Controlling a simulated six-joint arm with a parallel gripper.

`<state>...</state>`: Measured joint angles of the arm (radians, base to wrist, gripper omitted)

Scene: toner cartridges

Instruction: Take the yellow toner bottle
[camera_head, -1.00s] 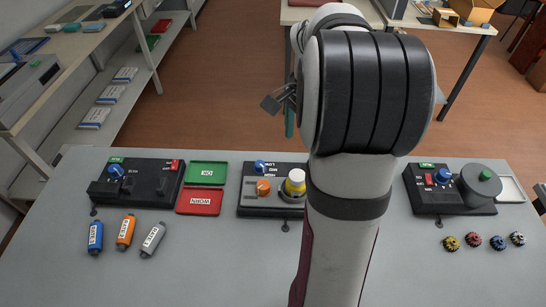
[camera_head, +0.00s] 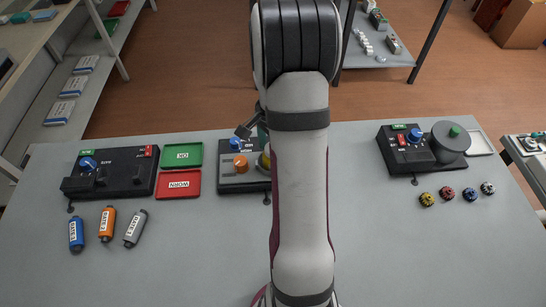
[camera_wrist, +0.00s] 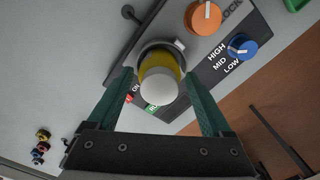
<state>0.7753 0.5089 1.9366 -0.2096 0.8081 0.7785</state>
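The yellow toner bottle (camera_wrist: 160,72) with a white cap stands in a round socket of the middle machine (camera_wrist: 215,48), seen from above in the wrist view. In the head view only a yellow sliver (camera_head: 264,160) shows beside my arm. My gripper (camera_wrist: 158,80) is open, with one green finger on each side of the bottle. Gaps appear between fingers and bottle; I cannot tell how far down the fingertips reach. The gripper's fingers are mostly hidden in the head view.
The middle machine has an orange knob (camera_wrist: 203,16) and a blue knob (camera_wrist: 241,46) near the bottle. Blue (camera_head: 76,234), orange (camera_head: 107,224) and grey (camera_head: 135,228) bottles lie at left. Green OK (camera_head: 182,154) and red WORN (camera_head: 178,184) trays are empty. Front centre-left is clear.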

